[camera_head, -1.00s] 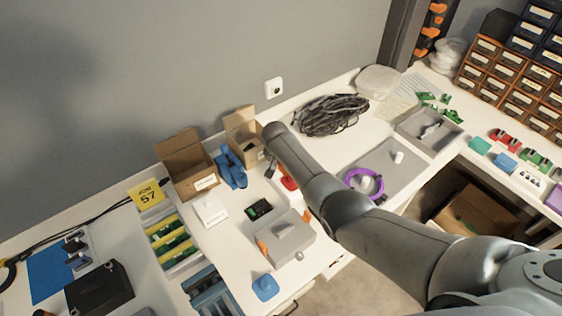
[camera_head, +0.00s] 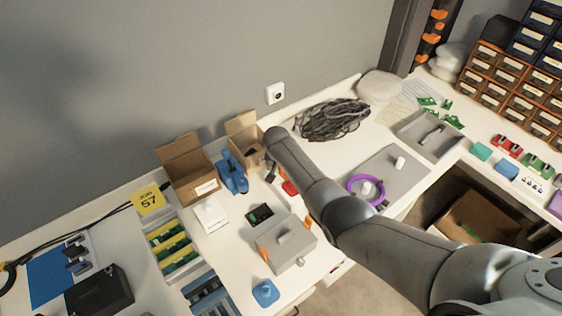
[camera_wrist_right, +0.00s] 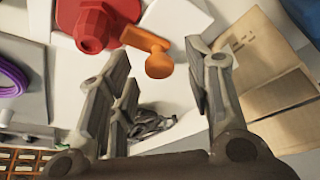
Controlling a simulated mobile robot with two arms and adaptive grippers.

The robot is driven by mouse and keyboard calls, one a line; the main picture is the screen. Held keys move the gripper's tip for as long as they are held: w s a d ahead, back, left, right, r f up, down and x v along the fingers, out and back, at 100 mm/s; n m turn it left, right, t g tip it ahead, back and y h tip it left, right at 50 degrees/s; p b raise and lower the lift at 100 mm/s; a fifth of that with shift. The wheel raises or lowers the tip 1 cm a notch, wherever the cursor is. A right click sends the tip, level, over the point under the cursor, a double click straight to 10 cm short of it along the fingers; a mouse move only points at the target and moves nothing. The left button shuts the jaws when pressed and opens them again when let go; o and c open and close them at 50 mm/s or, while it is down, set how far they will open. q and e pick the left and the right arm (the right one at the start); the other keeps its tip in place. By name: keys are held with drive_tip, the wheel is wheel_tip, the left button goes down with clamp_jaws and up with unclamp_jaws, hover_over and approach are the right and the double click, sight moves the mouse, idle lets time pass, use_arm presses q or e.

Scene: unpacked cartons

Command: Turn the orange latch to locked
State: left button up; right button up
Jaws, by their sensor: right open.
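In the right wrist view an orange lever with a rounded end (camera_wrist_right: 158,64), which looks like the latch, sits beside a red faceted part (camera_wrist_right: 96,25). My right gripper (camera_wrist_right: 156,54) is open, and the lever shows in the gap between its fingers. I see no grip on it, and cannot tell how far below the fingertips it lies. In the head view a bit of the red part (camera_head: 290,187) shows beside my right arm, which hides the lever and most of the gripper. My left gripper is not in view.
A small open carton (camera_head: 246,143) stands close by, with a blue item (camera_head: 232,172) beside it. A grey box with orange clasps (camera_head: 288,247) lies nearer.

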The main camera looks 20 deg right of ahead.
drive_tip(key=v, duration=1.2)
drive_tip(key=shift+f, duration=0.1)
